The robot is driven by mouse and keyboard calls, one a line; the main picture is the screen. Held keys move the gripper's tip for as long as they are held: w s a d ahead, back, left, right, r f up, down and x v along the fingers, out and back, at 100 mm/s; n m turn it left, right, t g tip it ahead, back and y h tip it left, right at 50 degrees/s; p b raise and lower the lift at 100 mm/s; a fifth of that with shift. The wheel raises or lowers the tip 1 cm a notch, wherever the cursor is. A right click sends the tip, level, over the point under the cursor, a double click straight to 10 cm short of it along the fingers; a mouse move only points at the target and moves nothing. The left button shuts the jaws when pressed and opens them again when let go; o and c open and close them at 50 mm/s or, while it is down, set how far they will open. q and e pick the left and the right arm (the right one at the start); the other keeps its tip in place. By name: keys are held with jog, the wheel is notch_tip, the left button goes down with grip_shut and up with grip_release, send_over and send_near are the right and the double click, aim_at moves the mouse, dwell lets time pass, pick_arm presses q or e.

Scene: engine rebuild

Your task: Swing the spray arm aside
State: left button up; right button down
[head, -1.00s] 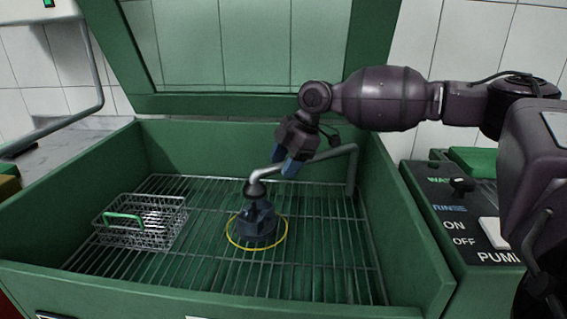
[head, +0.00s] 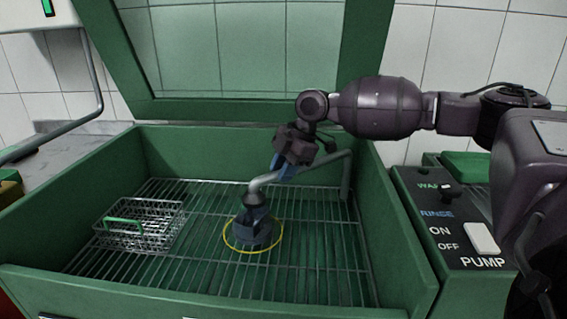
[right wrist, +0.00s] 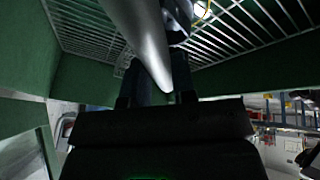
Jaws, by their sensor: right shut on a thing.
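The spray arm (head: 322,165) is a grey bent pipe. It rises from an upright post at the right side of the washer basin and reaches left over the grate. Its conical nozzle end (head: 253,199) is over a dark blue-grey part (head: 254,228), which stands on the grate within a yellow ring (head: 227,243). My right gripper (head: 282,168) is shut on the pipe between nozzle and post, with its blue fingers pointing down. The pipe (right wrist: 140,35) also runs close to the camera in the right wrist view. My left gripper is not in view.
A wire basket (head: 165,228) with a green handle stands at the left on the grate (head: 310,270). Green basin walls (head: 390,215) enclose it, and the raised lid (head: 250,108) is behind. A control panel (head: 460,240) with a knob and pump switch is at the right.

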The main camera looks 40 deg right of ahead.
pick_arm(q)
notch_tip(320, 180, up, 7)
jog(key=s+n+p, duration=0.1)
jog(key=p, duration=1)
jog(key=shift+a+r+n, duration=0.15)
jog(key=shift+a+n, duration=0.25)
pick_arm(e)
jog(key=s+d+n+g+y, duration=0.1)
jog(key=s+d+n+g, duration=0.2)
jog(key=s+n, duration=0.6)
jog(key=shift+s+d+g, duration=0.2)
jog(key=shift+s+g, duration=0.1)
jog(key=shift+s, duration=3.4)
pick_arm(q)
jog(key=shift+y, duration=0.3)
